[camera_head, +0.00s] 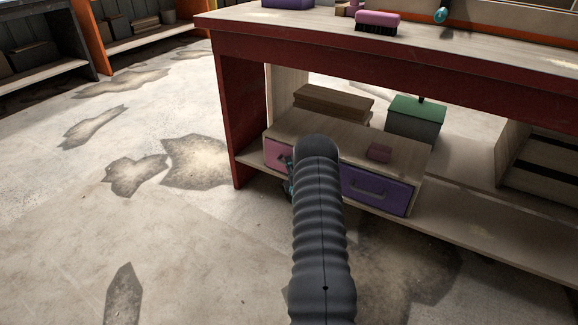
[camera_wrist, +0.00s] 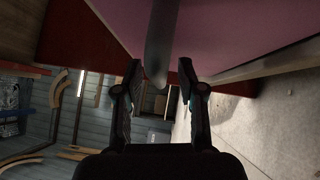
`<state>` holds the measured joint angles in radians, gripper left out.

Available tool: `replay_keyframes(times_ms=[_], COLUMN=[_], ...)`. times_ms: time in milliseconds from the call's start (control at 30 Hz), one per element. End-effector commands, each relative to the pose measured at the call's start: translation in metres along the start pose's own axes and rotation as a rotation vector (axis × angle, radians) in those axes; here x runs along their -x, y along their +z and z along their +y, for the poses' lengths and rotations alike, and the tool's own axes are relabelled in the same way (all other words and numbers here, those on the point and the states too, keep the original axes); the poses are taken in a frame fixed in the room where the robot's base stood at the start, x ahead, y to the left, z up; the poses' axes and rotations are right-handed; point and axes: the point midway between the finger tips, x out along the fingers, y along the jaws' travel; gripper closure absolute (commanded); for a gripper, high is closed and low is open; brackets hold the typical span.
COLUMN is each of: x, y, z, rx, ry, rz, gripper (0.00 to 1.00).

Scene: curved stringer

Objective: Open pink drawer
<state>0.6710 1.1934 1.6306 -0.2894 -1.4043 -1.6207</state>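The pink drawer (camera_head: 273,153) is at the left end of a low wooden cabinet under the red workbench. My arm covers its right part, and it looks closed. Its pink front (camera_wrist: 225,30) fills the upper part of the wrist view. A grey handle (camera_wrist: 162,40) sticks out from that front. My gripper (camera_wrist: 159,72) is open, with one finger on each side of the handle's end and gaps visible on both sides. In the head view my gripper (camera_head: 289,178) is mostly hidden behind my arm, at the drawer front.
A purple drawer (camera_head: 376,190) with a handle sits right of the pink one in the cabinet (camera_head: 350,135). A small pink block lies on the cabinet top. A red bench leg (camera_head: 228,120) stands close on the left. The floor in front and left is clear.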

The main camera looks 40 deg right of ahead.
Motion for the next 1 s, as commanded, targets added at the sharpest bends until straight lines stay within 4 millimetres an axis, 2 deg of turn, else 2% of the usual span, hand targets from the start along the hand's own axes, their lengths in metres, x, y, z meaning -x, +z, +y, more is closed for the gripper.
replay_keyframes(times_ms=[367, 500, 533, 833, 1000], x=[-0.005, -0.005, -0.005, -0.004, 0.007], y=[0.000, 0.000, 0.000, 0.001, 0.008], z=[0.000, 0.000, 0.000, 0.000, 0.000], rx=[0.000, 0.000, 0.000, 0.000, 0.002], ry=[0.000, 0.000, 0.000, -0.001, -0.004], rz=[0.000, 0.000, 0.000, -0.002, -0.021], gripper=[0.61, 0.96, 1.00, 1.00, 1.00])
